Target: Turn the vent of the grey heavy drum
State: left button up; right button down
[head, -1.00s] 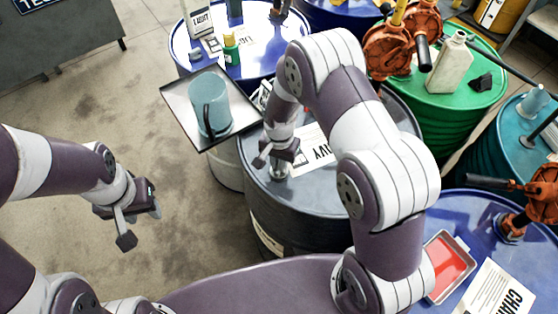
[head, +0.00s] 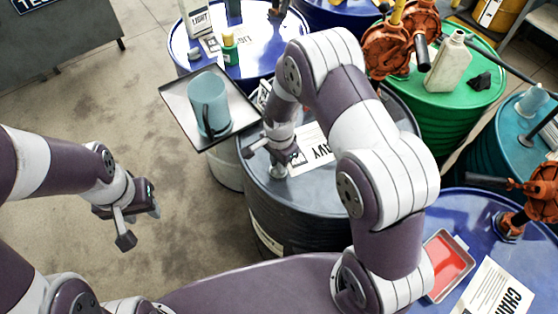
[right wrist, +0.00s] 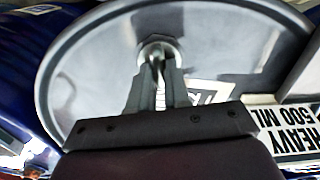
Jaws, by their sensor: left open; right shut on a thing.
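The grey heavy drum (head: 305,194) stands in the middle of the head view, partly hidden by my right arm. Its vent (head: 278,170) is a small metal fitting on the lid's near left part. My right gripper (head: 281,161) points down and is shut on the vent. In the right wrist view the fingertips (right wrist: 160,70) meet around the vent (right wrist: 157,47) on the grey lid (right wrist: 95,75). My left gripper (head: 134,222) is open and empty, over bare floor at the left, well apart from the drum.
A square tray (head: 178,97) with a blue-green jug (head: 209,104) stands left of the grey drum. A blue drum (head: 181,45) with bottles stands behind, a green drum (head: 440,120) at right. Another blue drum (head: 475,215) holds a red-filled tray (head: 447,262). Floor at left is clear.

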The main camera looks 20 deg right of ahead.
jog(key=shift+w, duration=0.1)
jog(key=c, duration=1.1)
grip_release()
notch_tip(320, 180, up, 13)
jog(key=shift+f+b, duration=0.1)
jog(key=shift+b, duration=0.9)
jog(key=s+d+n, duration=0.1)
jog(key=s+n, duration=0.3)
jog(key=s+d+r+n+t, duration=0.1)
jog(key=s+d+n, duration=0.1)
jog(key=s+n, duration=0.2)
jog(key=s+d+n, duration=0.2)
jog(key=s+n, duration=0.3)
jog(key=s, duration=0.1)
jog(key=shift+s+r, duration=0.1)
jog(key=shift+r, duration=0.1)
